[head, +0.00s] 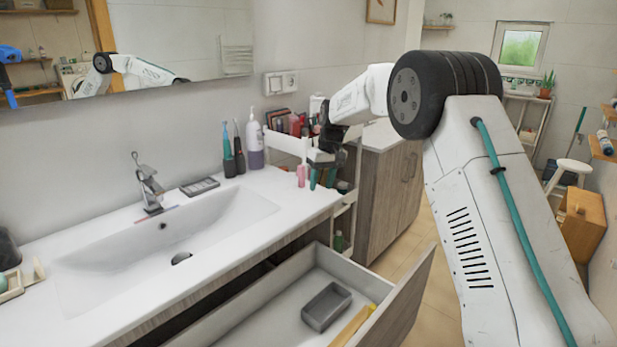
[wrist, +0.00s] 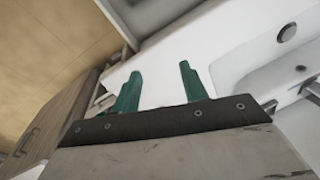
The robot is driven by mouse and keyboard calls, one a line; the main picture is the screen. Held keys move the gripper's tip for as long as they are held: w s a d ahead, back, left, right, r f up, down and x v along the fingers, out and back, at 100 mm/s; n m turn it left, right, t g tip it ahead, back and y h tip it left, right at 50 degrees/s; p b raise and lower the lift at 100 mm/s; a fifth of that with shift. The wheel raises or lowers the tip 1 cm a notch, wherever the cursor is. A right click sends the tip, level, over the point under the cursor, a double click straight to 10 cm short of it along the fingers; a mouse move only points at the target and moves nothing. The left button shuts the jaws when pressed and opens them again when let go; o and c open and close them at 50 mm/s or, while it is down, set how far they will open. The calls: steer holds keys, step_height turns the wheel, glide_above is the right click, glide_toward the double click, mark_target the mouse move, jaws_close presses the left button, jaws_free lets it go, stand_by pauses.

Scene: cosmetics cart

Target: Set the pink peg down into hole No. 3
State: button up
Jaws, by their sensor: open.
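My gripper (head: 323,182) hangs at the right end of the sink counter in the head view, its teal fingers pointing down. In the wrist view my gripper (wrist: 157,76) is open, with two teal fingers apart and nothing seen between them. A pink item (head: 302,177) with a pale upper part stands just left of the fingers, near the counter's edge. I cannot tell whether it is the pink peg, or whether a finger touches it. No numbered hole can be made out in either view.
A white cart (head: 345,203) with several bottles stands beside the counter. A purple bottle (head: 254,148) and a dark-based toothbrush (head: 239,158) stand left of the pink item. An open drawer (head: 270,318) below holds a grey tray (head: 326,307). The sink basin (head: 110,262) is empty.

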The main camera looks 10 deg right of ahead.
mark_target(304, 167)
steer(key=shift+n+t, duration=0.5)
steer(key=shift+n, duration=0.1)
steer(key=w+f, duration=0.1)
steer(key=w, duration=0.1)
steer(key=w+f, duration=0.1)
steer(key=w, duration=0.4)
steer(key=shift+w+a+f, duration=0.15)
steer(key=shift+a+f, duration=0.2)
steer(key=shift+f, duration=0.05)
steer(key=w, duration=0.3)
steer(key=shift+w+a+r+n+t, duration=0.1)
steer(key=shift+a+r+n+t, duration=0.05)
steer(key=shift+r+n+t, duration=0.2)
steer(key=shift+n+t+y, duration=0.4)
steer(key=shift+n+t, duration=0.35)
steer(key=w+r, duration=0.2)
steer(key=r, duration=0.1)
steer(key=w+r, duration=0.1)
steer(key=r, duration=0.1)
steer(key=shift+a, duration=0.35)
steer(key=shift+w+a+f+n, duration=0.15)
steer(key=shift+f+n, duration=0.15)
steer(key=shift+f, duration=0.15)
steer(key=shift+x, duration=1.15)
steer(key=x, duration=0.4)
steer(key=shift+w+f, duration=0.15)
steer(key=shift+f, duration=0.15)
jaws_close()
